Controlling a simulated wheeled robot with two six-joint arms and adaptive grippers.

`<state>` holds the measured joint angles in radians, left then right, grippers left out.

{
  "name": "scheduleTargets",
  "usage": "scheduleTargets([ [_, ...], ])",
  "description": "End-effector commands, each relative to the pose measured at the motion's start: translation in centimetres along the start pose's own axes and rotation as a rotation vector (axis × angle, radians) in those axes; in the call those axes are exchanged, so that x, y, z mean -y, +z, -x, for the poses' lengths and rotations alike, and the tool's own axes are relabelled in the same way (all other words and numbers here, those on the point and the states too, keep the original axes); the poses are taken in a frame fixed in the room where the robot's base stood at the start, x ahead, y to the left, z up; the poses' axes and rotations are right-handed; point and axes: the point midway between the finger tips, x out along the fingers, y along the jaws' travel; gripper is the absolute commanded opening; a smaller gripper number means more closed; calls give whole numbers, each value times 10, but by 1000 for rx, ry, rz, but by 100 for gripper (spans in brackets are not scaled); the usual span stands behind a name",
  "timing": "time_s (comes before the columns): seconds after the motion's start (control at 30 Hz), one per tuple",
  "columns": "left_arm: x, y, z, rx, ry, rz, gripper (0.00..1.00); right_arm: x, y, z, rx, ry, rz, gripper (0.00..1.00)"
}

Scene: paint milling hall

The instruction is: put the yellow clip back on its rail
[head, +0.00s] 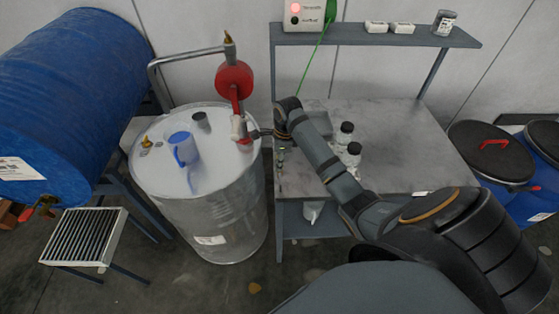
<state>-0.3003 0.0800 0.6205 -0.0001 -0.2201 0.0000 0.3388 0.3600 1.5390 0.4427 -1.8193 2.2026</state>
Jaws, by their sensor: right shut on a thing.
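My right gripper (255,133) reaches left from over the table to the near right of the drum top, beside the red hand pump (234,80). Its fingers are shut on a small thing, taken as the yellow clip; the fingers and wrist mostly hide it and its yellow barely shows. A green cable (313,65) runs down from the box on the shelf and passes behind my right wrist. A small brass-coloured fitting (280,156) is at the table's left edge; I cannot tell whether it belongs to the rail. My left gripper is not in view.
Bottles (346,133) stand on the grey table (395,130), close to my right forearm. A shelf (400,37) spans behind. A blue drum (75,90) lies left; lidded blue bins (492,150) stand right.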

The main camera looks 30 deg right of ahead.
Motion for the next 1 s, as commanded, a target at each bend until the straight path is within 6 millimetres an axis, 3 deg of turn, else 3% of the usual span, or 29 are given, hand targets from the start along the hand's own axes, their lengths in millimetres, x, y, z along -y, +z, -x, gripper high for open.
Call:
scheduleTargets([
  [1.0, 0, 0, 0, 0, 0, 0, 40, 0, -2, -24, 0, 0, 0, 0],
])
